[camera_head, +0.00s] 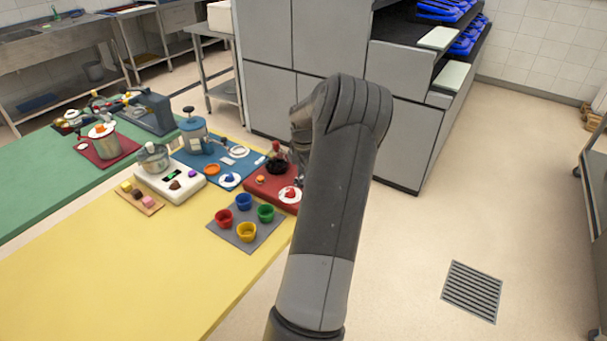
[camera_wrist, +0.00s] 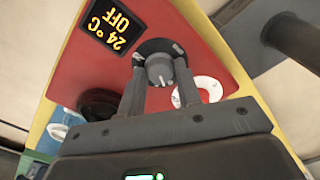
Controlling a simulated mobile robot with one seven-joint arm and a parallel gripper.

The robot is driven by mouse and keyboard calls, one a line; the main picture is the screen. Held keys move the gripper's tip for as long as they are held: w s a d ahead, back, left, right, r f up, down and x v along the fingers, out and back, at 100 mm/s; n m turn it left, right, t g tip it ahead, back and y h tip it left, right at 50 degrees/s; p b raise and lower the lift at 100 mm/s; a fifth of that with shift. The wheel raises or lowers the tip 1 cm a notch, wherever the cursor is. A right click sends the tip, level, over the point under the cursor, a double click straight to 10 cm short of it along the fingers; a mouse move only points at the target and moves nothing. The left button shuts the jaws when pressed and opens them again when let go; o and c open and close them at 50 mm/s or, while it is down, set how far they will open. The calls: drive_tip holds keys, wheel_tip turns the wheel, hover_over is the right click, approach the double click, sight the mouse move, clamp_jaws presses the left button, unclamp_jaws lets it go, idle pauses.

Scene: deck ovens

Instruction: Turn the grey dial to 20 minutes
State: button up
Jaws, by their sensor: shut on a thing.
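The grey dial (camera_wrist: 158,71) sits on a round black base on a red panel (camera_wrist: 92,72) in the wrist view. A pale mark shows on the dial's face. My gripper (camera_wrist: 159,76) has one finger on each side of the dial and is shut on it. Beside the dial, a black display (camera_wrist: 112,24) reads 24°C and OFF in yellow. Pale marks on the black base are too small to read.
In the wrist view a white ring (camera_wrist: 209,87) lies right of the dial, and a dark round thing (camera_wrist: 98,103) lies left. In the head view a yellow table (camera_head: 110,285) holds a grey mat (camera_head: 243,243) with several coloured cups. Grey cabinets (camera_head: 325,45) stand behind.

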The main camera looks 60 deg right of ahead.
drive_tip(key=m, duration=1.2)
drive_tip(key=shift+m, duration=0.4)
drive_tip(key=m, duration=1.3)
drive_tip(key=o, duration=1)
drive_tip(key=shift+c, duration=0.2)
wheel_tip(320, 180, up, 11)
